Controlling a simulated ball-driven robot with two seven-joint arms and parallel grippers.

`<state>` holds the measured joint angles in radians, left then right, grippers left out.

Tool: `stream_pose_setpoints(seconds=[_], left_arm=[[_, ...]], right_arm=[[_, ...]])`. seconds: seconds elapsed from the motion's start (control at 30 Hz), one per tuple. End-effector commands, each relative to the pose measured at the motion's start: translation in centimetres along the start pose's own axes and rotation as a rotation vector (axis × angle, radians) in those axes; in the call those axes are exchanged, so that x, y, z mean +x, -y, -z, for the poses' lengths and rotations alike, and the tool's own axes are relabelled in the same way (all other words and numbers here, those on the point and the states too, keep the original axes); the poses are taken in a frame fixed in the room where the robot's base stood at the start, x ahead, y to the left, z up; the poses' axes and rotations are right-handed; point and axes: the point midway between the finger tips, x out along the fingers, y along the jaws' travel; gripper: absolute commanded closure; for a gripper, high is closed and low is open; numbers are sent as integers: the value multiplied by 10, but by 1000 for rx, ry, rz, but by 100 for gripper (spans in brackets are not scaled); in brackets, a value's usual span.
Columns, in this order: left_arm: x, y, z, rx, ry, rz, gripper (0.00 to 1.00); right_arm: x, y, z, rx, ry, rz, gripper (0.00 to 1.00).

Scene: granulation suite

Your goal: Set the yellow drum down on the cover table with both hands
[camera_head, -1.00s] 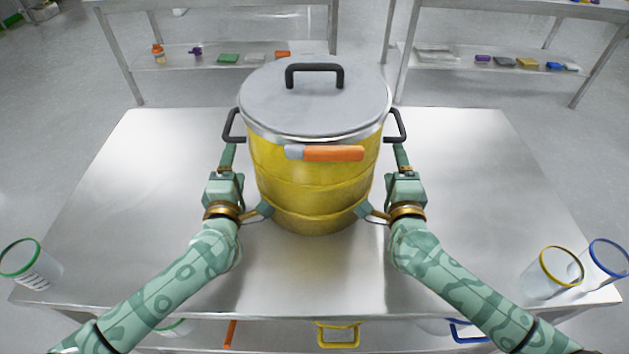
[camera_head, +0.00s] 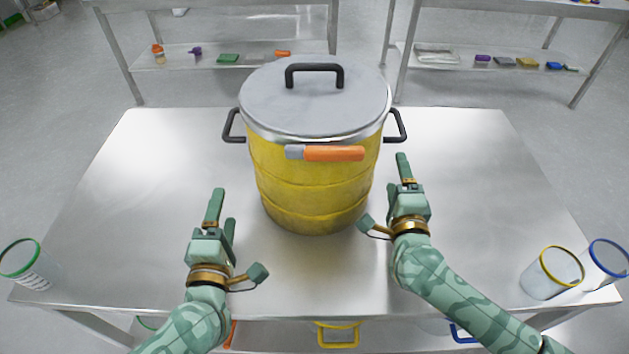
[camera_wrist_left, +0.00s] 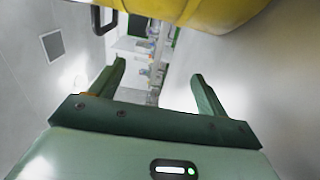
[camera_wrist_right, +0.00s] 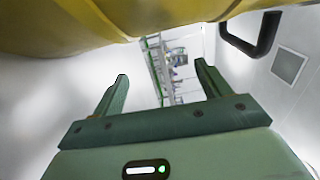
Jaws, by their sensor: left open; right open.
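The yellow drum (camera_head: 312,190) stands upright on the steel cover table (camera_head: 120,200), near its middle. It has a grey lid (camera_head: 315,105) with a black top handle, black side handles and an orange-and-grey grip on its front. My left gripper (camera_head: 222,208) is open and empty, left of the drum and apart from it, nearer the table's front. My right gripper (camera_head: 402,170) is open and empty, close to the drum's right side, below the right side handle (camera_head: 396,125). The drum also shows along the top of the left wrist view (camera_wrist_left: 200,10) and the right wrist view (camera_wrist_right: 60,30).
A green-rimmed clear cup (camera_head: 25,265) stands at the table's front left. Yellow-rimmed (camera_head: 550,275) and blue-rimmed (camera_head: 605,265) clear containers stand at the front right. Shelves (camera_head: 215,50) with small items stand behind. The tabletop on both sides of the drum is clear.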

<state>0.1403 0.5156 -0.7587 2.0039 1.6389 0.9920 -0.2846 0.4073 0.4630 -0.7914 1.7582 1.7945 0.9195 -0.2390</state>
Motion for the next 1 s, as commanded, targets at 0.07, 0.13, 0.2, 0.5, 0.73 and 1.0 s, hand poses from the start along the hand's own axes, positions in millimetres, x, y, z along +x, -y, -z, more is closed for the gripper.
stream_pose_setpoints(seconds=[0.07,0.13,0.2,0.5,0.73,1.0], left_arm=[[0,0,0,0,0,0,24],[0,0,0,0,0,0,24],[0,0,0,0,0,0,24],[0,0,0,0,0,1,24],[0,0,0,0,0,1,24],[0,0,0,0,0,1,24]], right_arm=[[-21,-2,0,1,2,-4,24],[-38,-1,0,1,1,-4,24],[-54,-2,0,0,2,-4,24],[-89,0,0,0,0,0,24],[-90,0,0,-1,0,0,24],[-90,0,0,-1,0,0,24]])
